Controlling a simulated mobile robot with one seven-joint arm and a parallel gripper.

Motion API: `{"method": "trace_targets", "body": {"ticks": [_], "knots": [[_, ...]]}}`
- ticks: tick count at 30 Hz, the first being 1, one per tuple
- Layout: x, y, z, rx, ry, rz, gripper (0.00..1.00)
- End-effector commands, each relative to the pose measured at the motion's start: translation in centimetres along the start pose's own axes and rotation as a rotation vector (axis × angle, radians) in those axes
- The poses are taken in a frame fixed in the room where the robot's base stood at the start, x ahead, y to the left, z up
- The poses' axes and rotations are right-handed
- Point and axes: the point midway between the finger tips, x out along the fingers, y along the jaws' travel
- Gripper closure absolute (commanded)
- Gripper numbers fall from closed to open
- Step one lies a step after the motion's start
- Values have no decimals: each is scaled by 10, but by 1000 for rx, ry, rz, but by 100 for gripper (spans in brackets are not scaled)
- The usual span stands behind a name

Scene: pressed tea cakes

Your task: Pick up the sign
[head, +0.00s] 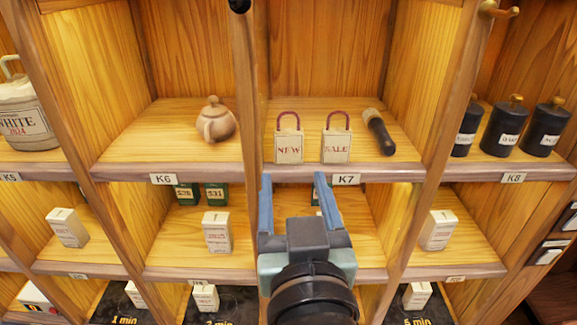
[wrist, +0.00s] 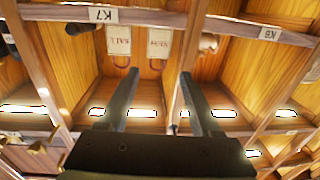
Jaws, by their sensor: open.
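Two cream tag-shaped signs with dark red loop handles stand upright side by side in the shelf compartment labelled K7. The left one in the head view is the NEW sign (head: 289,151), and the right one is the SALE sign (head: 336,151). In the wrist view, which is upside down, the NEW sign (wrist: 159,44) is right of the SALE sign (wrist: 119,42). My gripper (head: 294,184) is open and empty in front of the K7 shelf edge, apart from both signs. In the wrist view its fingers (wrist: 160,75) straddle the line of the NEW sign.
A clay teapot (head: 216,120) sits in K6 beyond a wooden divider (head: 249,100). Dark canisters (head: 502,128) stand in K8. Small boxes (head: 217,232) fill the lower row. The K7 shelf edge (head: 290,174) lies before the signs.

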Motion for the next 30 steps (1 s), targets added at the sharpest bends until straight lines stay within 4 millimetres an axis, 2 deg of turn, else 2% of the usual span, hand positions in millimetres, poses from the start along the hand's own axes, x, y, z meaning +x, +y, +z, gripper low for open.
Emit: {"method": "trace_targets", "body": {"ticks": [2, 3, 9, 17, 24, 30], "knots": [[1, 1, 5, 0, 7, 6, 35], [11, 1, -3, 1, -1, 5, 35], [42, 1, -3, 2, -1, 4, 35], [58, 1, -1, 2, -2, 4, 35], [88, 3, 4, 1, -1, 5, 35], [104, 3, 6, 1, 0, 4, 35]]}}
